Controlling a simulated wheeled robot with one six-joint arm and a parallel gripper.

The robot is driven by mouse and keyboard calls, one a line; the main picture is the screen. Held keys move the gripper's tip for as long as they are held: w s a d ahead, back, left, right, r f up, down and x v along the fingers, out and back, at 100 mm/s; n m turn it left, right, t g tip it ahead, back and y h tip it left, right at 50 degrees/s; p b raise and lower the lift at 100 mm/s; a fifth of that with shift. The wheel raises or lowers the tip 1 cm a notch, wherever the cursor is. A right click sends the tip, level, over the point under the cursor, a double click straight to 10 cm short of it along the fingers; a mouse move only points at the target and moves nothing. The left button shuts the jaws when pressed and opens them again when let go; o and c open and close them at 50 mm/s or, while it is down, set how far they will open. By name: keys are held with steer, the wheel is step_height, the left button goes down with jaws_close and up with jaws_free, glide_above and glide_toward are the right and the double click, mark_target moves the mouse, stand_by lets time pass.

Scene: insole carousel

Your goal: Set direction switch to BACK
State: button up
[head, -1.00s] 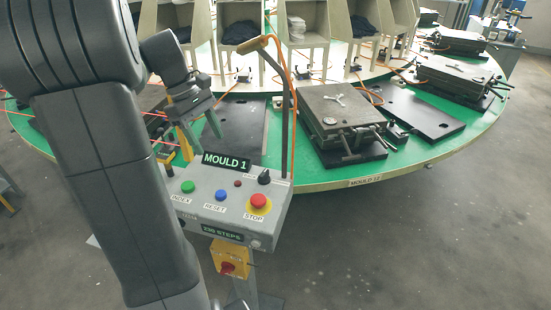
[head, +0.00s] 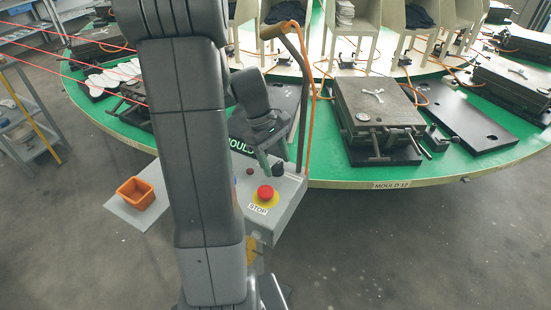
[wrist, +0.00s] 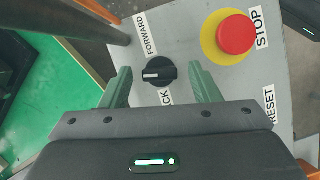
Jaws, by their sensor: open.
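The direction switch is a black rotary knob (wrist: 160,71) on the grey control panel (wrist: 190,38). A white mark on it points left in the wrist view. The FORWARD label (wrist: 148,33) is above it. Below is a label (wrist: 166,97) showing only "CK", the rest hidden. My gripper (wrist: 161,76) is open, its green fingers on either side of the knob with gaps visible. I cannot tell how deep the fingertips reach. In the head view, my gripper (head: 268,162) is over the panel, beside the knob (head: 279,168).
The red STOP button (head: 265,192) on its yellow ring is close to the knob. A post with a bent handle (head: 301,85) rises at the panel's back. The green carousel table (head: 330,176) stands behind.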

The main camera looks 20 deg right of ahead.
steer(key=c, duration=1)
steer(key=shift+n, duration=0.3)
steer(key=n+h, duration=0.1)
steer(key=n, duration=0.1)
steer(key=n+t, duration=0.1)
steer(key=n, duration=0.2)
steer(key=shift+s+a+h, duration=0.1)
steer(key=shift+s+h, duration=0.05)
steer(key=shift+h, duration=0.25)
steer(key=n+t, duration=0.1)
steer(key=n, duration=0.2)
steer(key=n+t, duration=0.1)
steer(key=n, duration=0.2)
steer(key=shift+s+t+h+p, duration=0.1)
steer(key=shift+t+h+p, duration=0.2)
steer(key=shift+h+p, duration=0.1)
steer(key=o, duration=1)
